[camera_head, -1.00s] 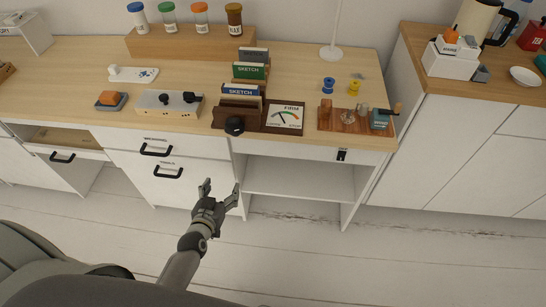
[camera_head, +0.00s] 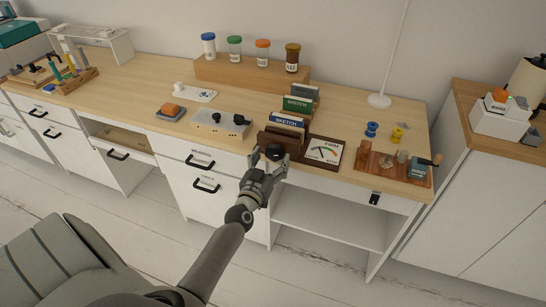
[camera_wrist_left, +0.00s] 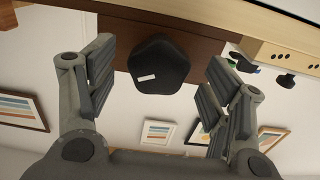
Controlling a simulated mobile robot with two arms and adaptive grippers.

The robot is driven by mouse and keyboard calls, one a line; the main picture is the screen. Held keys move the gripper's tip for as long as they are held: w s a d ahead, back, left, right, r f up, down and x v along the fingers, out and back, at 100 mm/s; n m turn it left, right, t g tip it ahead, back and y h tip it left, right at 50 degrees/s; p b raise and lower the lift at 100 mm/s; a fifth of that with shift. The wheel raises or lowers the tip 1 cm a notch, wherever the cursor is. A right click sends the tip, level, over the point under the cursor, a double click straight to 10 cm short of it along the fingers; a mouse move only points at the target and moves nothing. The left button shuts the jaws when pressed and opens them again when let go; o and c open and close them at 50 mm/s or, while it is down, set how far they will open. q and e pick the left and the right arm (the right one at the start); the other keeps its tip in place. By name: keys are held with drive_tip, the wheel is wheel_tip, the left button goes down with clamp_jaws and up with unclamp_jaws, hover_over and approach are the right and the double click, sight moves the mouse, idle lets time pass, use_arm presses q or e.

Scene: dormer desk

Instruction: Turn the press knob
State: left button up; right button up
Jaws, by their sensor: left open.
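The press knob (camera_head: 274,151) is a black, rounded knob on the front of the dark brown press (camera_head: 296,163) at the desk's front edge. In the left wrist view the knob (camera_wrist_left: 158,66) shows a small white mark and sits between the two fingers. My left gripper (camera_head: 267,168) is open at the knob, with a finger to each side. In the left wrist view a gap shows between the knob and each finger. The press's gauge (camera_head: 324,150), marked FIRM, lies to the right of the knob. My right gripper is out of view.
Green and blue sketch books (camera_head: 298,104) stand behind the knob. A grey box with black knobs (camera_head: 220,125) is to the left. A wooden board with a teal block (camera_head: 418,168) is to the right. Drawers and an open shelf (camera_head: 330,218) lie below the desk edge.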

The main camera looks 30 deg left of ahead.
use_arm(q)
drive_tip(key=shift+x, duration=0.85)
drive_tip(key=c, duration=1)
